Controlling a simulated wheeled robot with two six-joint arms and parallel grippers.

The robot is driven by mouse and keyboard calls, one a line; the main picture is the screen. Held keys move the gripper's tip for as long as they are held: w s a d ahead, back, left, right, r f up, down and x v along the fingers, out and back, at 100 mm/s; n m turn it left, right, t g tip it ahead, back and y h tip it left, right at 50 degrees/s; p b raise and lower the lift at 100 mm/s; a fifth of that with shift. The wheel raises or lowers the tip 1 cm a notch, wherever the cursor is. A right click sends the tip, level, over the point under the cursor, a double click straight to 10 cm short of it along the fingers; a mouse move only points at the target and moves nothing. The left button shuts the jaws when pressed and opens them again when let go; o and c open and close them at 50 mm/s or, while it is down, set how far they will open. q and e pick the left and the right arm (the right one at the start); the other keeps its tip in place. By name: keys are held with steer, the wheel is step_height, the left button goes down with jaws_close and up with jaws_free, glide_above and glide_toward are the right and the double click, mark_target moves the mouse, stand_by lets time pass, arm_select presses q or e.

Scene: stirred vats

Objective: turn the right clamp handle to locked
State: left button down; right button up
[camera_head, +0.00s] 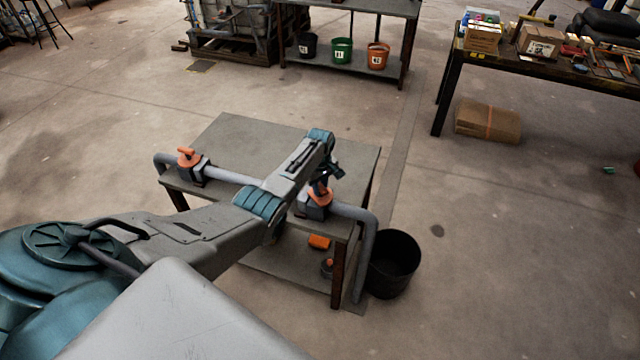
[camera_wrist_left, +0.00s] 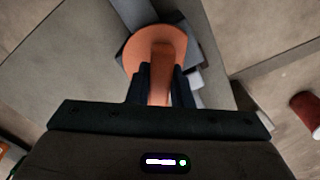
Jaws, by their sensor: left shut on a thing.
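The right clamp (camera_head: 314,210) is a dark grey block with an orange handle (camera_head: 319,194) on the pipe near the right end of the small grey table. My left gripper (camera_head: 326,180) reaches down over it and partly hides it. In the left wrist view, the orange handle (camera_wrist_left: 158,45) is a round cap with a raised bar. The fingers of my left gripper (camera_wrist_left: 161,82) are shut on this bar, one on each side. The left clamp (camera_head: 191,170), with its own orange handle, stands apart on the left. My right gripper is not in view.
The grey pipe (camera_head: 235,177) runs along the table (camera_head: 240,130) and bends down at the right end. A black bucket (camera_head: 394,264) stands on the floor beside it. Orange items (camera_head: 319,242) lie on the lower shelf. Open floor lies to the right.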

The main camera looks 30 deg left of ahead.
arm_select(q)
steer(key=n+p, duration=0.1)
steer(key=n, duration=0.2)
steer(key=shift+r+n, duration=0.15)
steer(key=shift+n, duration=0.15)
steer(key=shift+n+p, duration=0.4)
steer(key=shift+n, duration=1.2)
steer(key=shift+w, duration=0.1)
steer(key=c, duration=1.3)
jaws_free()
step_height(320, 180, up, 11)
steer(key=shift+f, duration=0.2)
